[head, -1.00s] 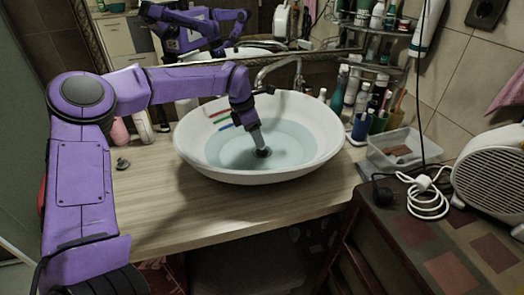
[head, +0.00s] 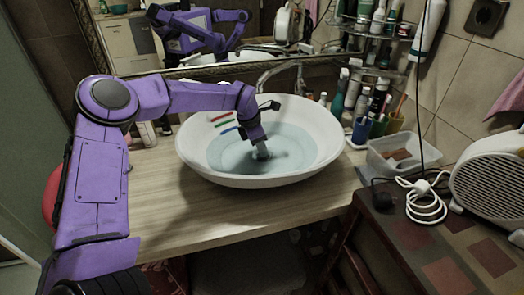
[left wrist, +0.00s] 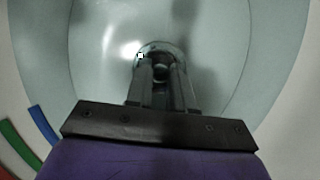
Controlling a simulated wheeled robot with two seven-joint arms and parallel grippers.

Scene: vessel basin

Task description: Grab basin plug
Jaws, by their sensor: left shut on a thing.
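The white oval basin (head: 190,150) stands on the wooden counter and holds clear bluish water. My left gripper (head: 262,153) reaches down into the water near the middle of the basin. In the left wrist view the two fingers of my left gripper (left wrist: 161,75) are close together, shut on the small, dark, round basin plug (left wrist: 160,70) at the drain. The fingers hide part of the plug, and I cannot tell whether it is clear of the drain. In the head view the plug is not distinct. My right gripper is not in view.
Red, green and blue strips (head: 224,121) mark the basin's inner left wall. The faucet (head: 283,70) is behind the basin. Bottles and cups (head: 362,130), a clear plastic box (head: 395,165) and a white heater (head: 490,180) stand to the right. The front counter (head: 235,222) is clear.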

